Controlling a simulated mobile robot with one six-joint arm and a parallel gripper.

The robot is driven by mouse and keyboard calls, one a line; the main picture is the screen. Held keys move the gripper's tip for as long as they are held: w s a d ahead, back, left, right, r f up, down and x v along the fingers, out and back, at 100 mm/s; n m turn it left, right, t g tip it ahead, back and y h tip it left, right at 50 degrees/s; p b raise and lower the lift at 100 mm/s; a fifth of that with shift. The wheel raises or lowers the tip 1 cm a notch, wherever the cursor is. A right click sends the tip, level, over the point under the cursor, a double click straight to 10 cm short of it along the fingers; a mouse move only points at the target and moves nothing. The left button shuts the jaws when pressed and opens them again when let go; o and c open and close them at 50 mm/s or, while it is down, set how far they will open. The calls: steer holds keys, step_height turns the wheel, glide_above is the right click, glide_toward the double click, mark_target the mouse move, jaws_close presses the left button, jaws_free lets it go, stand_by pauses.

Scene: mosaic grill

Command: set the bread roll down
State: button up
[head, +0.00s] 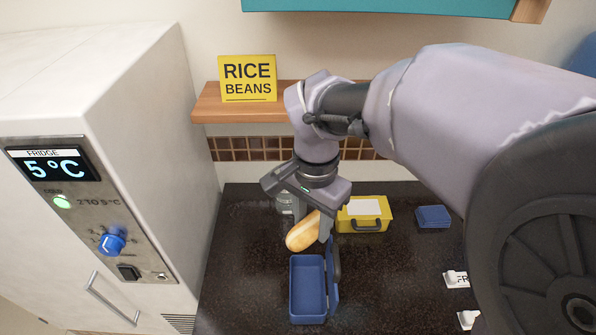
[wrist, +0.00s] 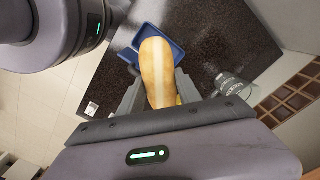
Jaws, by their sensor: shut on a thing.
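The bread roll (head: 302,232) is golden and long. My gripper (head: 313,222) is shut on it and holds it above the dark counter, behind the open blue box. In the wrist view the roll (wrist: 158,70) lies between the two grey fingers of my gripper (wrist: 155,95), with its far end over part of the blue box (wrist: 136,52). In the head view the blue box (head: 308,289) stands open and looks empty, with its lid raised on the right side.
A yellow case (head: 376,222) with a handle stands behind and to the right. A small blue box (head: 433,217) is farther right. A clear glass jar (head: 285,204) stands behind the roll; it also shows in the wrist view (wrist: 228,83). A white fridge (head: 150,130) bounds the left.

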step_height(320, 180, down, 18)
steer(key=b, duration=0.6)
steer(key=shift+s+r, duration=0.15)
steer(key=shift+s, duration=0.05)
steer(key=shift+b, duration=0.3)
steer(key=shift+f+b, duration=0.5)
steer(key=shift+f, duration=0.15)
steer(key=o, duration=1.1)
